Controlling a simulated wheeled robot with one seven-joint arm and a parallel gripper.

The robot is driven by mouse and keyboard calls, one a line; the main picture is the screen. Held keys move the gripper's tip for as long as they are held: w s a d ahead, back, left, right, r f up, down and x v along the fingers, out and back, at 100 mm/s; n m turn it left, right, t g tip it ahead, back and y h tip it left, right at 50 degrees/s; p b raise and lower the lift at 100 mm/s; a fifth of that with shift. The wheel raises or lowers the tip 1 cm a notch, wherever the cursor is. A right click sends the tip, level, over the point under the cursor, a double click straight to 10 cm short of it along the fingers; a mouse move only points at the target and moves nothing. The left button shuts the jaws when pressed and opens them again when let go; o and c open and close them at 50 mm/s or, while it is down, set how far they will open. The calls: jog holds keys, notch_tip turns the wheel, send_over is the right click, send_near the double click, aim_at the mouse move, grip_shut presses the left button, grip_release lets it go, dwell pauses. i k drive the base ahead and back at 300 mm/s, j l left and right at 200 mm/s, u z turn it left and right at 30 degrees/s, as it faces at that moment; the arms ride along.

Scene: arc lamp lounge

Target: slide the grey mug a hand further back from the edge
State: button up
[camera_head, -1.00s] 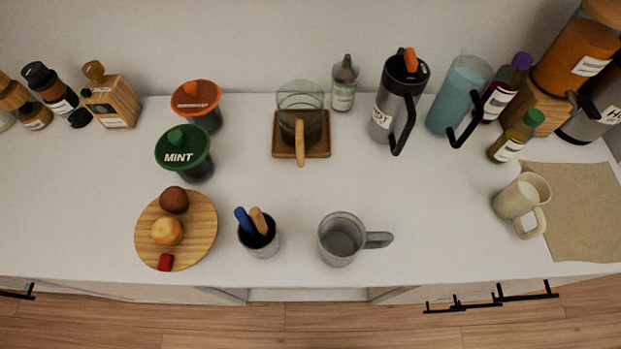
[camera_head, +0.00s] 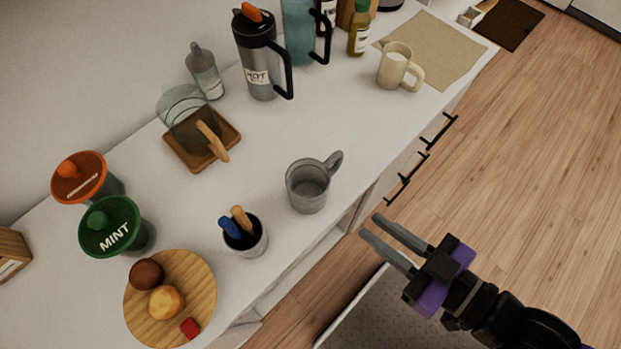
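The grey mug (camera_head: 308,187) stands upright near the front edge of the white counter (camera_head: 277,135), its handle pointing to the upper right, along the edge. It looks empty. My gripper (camera_head: 370,228) is at the lower right, out over the floor in front of the counter. Its two fingers are apart with nothing between them, and they point toward the counter edge. It is clear of the mug.
A cup with a blue and a wooden handle (camera_head: 244,236) stands left of the mug. A round board with buns (camera_head: 205,280) is further left. Behind are a wooden tray (camera_head: 184,154) and a HOT jug (camera_head: 259,60). A cream mug (camera_head: 392,68) is right. Counter directly behind the grey mug is clear.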

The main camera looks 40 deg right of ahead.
aim_at(308, 180)
jog(key=l+u, duration=0.1)
jog(key=u, duration=0.2)
jog(key=l+u, duration=0.1)
jog(key=u, duration=0.15)
jog(key=k+l+u, duration=0.3)
jog(key=l, duration=0.25)
jog(key=k+l+u, duration=0.3)
jog(key=k+l, duration=0.8)
jog(key=l+u, duration=0.05)
jog(key=l, duration=0.1)
